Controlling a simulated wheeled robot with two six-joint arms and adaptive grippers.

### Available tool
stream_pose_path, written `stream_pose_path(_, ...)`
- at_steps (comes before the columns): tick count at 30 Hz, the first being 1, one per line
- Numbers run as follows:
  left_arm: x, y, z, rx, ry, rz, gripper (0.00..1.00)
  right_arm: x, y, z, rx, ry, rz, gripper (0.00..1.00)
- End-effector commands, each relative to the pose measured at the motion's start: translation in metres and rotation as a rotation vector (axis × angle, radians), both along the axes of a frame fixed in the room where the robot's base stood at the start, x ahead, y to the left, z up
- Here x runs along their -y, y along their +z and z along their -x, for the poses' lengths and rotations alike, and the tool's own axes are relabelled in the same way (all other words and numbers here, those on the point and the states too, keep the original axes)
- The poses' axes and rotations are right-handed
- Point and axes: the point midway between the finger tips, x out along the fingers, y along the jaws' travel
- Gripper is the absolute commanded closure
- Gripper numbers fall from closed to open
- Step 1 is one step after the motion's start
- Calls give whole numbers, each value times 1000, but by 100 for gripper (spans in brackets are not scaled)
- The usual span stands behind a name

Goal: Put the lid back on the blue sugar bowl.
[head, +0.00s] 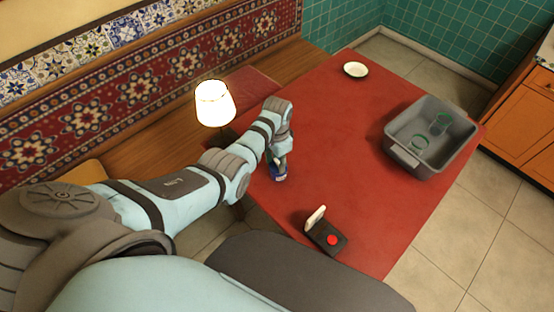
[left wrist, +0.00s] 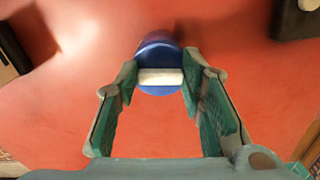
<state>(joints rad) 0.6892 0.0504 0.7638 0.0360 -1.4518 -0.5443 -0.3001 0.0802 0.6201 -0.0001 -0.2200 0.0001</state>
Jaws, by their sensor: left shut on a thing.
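My left gripper (head: 281,160) is low over the red table, near its left edge. It also shows in the left wrist view (left wrist: 160,74), its fingertips closed on the two ends of a white bar-like handle (left wrist: 160,77). The handle lies across a round blue lid (left wrist: 158,90). More blue, which looks like the sugar bowl (left wrist: 157,42), shows just beyond the lid. In the head view blue (head: 280,175) shows right below the fingers. I cannot tell whether lid and bowl touch. My right gripper is out of view.
A grey bin (head: 401,154) with green-rimmed glasses (head: 440,122) stands at the right of the table (head: 330,130). A dark device with a red button (head: 332,240) is near the front. A lit lamp (head: 214,103) stands at the left.

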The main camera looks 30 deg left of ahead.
Motion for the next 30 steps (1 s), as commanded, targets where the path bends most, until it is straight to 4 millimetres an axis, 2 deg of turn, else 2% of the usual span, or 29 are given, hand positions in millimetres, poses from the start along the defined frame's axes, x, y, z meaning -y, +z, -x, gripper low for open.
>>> stream_pose_path(4,0,0,0,0,0,0,85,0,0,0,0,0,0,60)
stream_pose_path(5,0,0,0,0,0,0,61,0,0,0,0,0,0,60)
stream_pose_path(9,0,0,0,0,0,0,41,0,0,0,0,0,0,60)
stream_pose_path(16,0,0,0,0,0,0,39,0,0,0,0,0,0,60)
stream_pose_path(19,0,0,0,0,0,0,23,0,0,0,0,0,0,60)
stream_pose_path(20,0,0,0,0,0,0,21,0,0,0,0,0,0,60)
stream_pose_path(30,0,1,0,0,0,0,21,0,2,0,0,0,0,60)
